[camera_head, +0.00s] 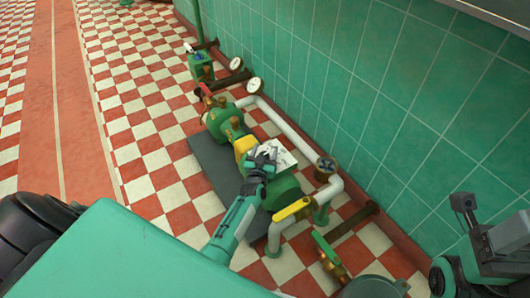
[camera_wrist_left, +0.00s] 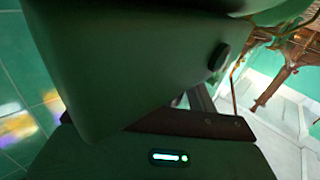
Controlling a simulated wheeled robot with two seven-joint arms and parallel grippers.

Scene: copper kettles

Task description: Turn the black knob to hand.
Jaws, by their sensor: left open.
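A black knob (camera_wrist_left: 218,57) sticks out of the side of a dark green box (camera_wrist_left: 135,70) in the wrist view, at the box's right edge. In the head view I cannot make out the knob. A white-topped box (camera_head: 286,158) sits on the green pump and motor set there. My left gripper (camera_head: 263,157) is at the near left side of this box, with its jaws open. In the wrist view, part of my gripper (camera_wrist_left: 205,108) shows just below the knob, apart from it as far as I can see. My right arm is at the lower right, its jaws unclear.
White pipes (camera_head: 285,122) run along the green tiled wall. A yellow-handled valve (camera_head: 293,209) and a green-handled valve (camera_head: 326,250) stand nearer me. The checkered floor on the left is clear.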

